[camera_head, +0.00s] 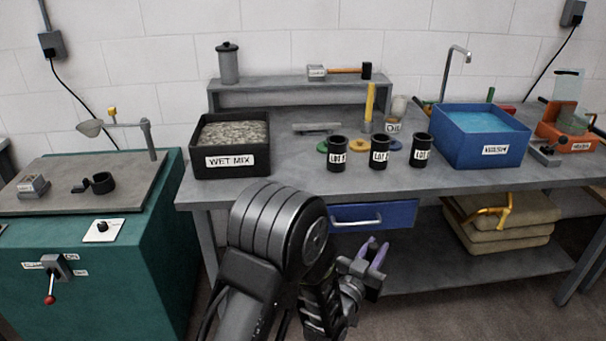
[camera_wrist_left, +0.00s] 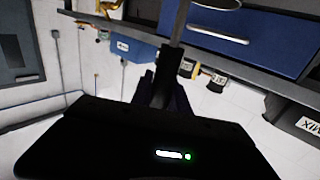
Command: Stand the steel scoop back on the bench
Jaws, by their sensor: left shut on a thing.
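My left gripper (camera_head: 374,252), with purple fingers, is in front of the bench (camera_head: 300,188), below its top and near the blue drawer. In the left wrist view the gripper (camera_wrist_left: 160,92) is shut on a thin grey rod (camera_wrist_left: 181,25), which looks like the steel scoop's handle. The rod runs up to the top edge of that view, where part of a rounded rim shows beside it. The rest of the scoop is cut off there, and I cannot make the scoop out in the head view. My right gripper is not in view.
On the bench stand a black wet mix bin (camera_head: 200,174), several black lot cups (camera_head: 337,155), a blue water bin (camera_head: 478,155) and an orange device (camera_head: 567,136). A blue drawer (camera_head: 400,213) is under the top. A green machine (camera_head: 130,265) stands left. The bench's front strip is clear.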

